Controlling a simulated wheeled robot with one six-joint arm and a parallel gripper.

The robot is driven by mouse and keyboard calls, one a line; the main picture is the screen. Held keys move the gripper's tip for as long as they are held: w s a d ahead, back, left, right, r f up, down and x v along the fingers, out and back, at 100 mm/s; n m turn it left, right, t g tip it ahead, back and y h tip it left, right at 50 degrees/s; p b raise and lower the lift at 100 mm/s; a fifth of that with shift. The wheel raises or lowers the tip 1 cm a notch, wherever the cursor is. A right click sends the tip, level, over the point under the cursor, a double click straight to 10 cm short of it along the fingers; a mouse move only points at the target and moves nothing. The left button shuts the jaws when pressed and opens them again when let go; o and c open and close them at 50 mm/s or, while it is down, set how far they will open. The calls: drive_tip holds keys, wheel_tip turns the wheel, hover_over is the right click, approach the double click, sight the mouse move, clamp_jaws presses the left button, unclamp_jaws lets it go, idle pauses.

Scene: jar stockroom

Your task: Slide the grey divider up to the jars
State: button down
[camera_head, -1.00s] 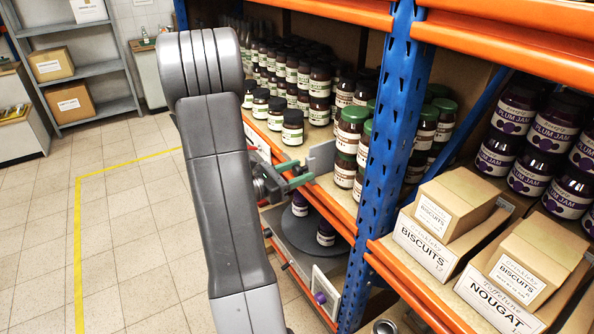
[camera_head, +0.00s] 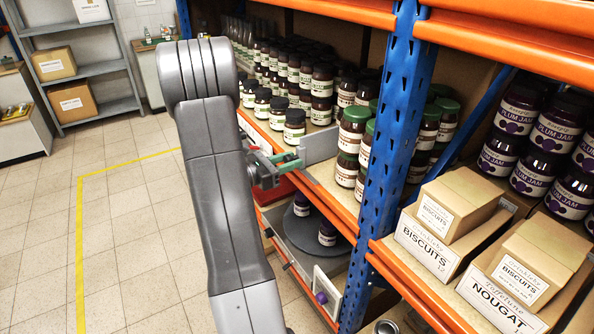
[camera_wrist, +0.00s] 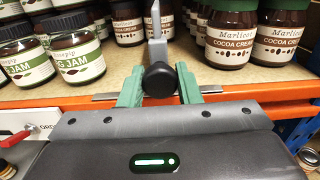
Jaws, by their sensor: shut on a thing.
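The grey divider (camera_head: 319,147) stands upright on the middle shelf, across its depth. In the wrist view the divider (camera_wrist: 155,22) shows nearly edge-on, with a round black knob (camera_wrist: 159,79) at its front end. My gripper (camera_head: 288,161) is at the shelf's front edge, its green fingers shut on either side of the knob. Jam jars with green labels (camera_head: 294,127) stand left of the divider; they also show in the wrist view (camera_wrist: 77,48). A gap of bare shelf separates them from the divider. Cocoa cream jars (camera_wrist: 232,35) stand right of it, also apart.
A blue upright (camera_head: 388,170) stands right of this bay. An orange beam (camera_head: 335,200) runs along the shelf front. Below are a grey turntable (camera_head: 300,232) with jars and a red object (camera_head: 277,190). Tiled floor (camera_head: 125,240) is open at left.

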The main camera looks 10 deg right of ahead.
drive_tip(key=w+a, duration=0.2)
drive_tip(key=w, duration=0.5)
drive_tip(key=shift+w+a, duration=0.2)
drive_tip(key=shift+a, duration=0.15)
drive_tip(key=shift+r, duration=0.1)
drive_tip(key=c, duration=1.3)
unclamp_jaws()
drive_tip(key=shift+o, duration=1)
drive_tip(key=shift+w+a, duration=0.1)
drive_tip(key=shift+w, duration=0.05)
drive_tip(key=b+v, duration=0.2)
drive_tip(key=v, duration=1.1)
drive_tip(key=shift+s+a+b, duration=0.2)
drive_tip(key=shift+a+b, duration=0.15)
drive_tip(key=shift+b, duration=0.05)
